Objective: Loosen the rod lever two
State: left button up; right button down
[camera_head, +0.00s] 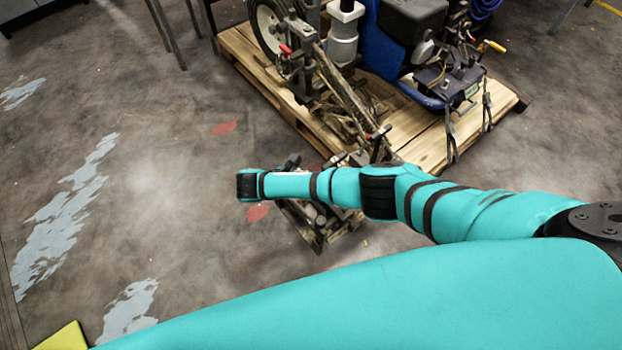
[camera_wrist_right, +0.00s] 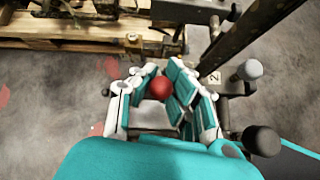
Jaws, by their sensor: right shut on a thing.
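My right gripper (camera_wrist_right: 158,98) is shut around a red ball knob (camera_wrist_right: 160,88), which shows between its teal and white fingers in the wrist view. The stem below the knob is hidden by the fingers. A small plate with the number 2 (camera_wrist_right: 214,77) sits just right of the fingers, on the line striper's frame (camera_wrist_right: 245,35). In the head view the line striper (camera_head: 340,85) stands on a pallet, and my right forearm hides the gripper and most of the levers. My left gripper is not in view.
The wooden pallet (camera_head: 425,145) lies behind. The concrete floor (camera_head: 170,190) at left is clear, with paint patches.

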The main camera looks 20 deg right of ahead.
jog(key=shift+a, duration=0.1)
jog(key=c, duration=1.2)
grip_release()
jog(key=v, duration=1.2)
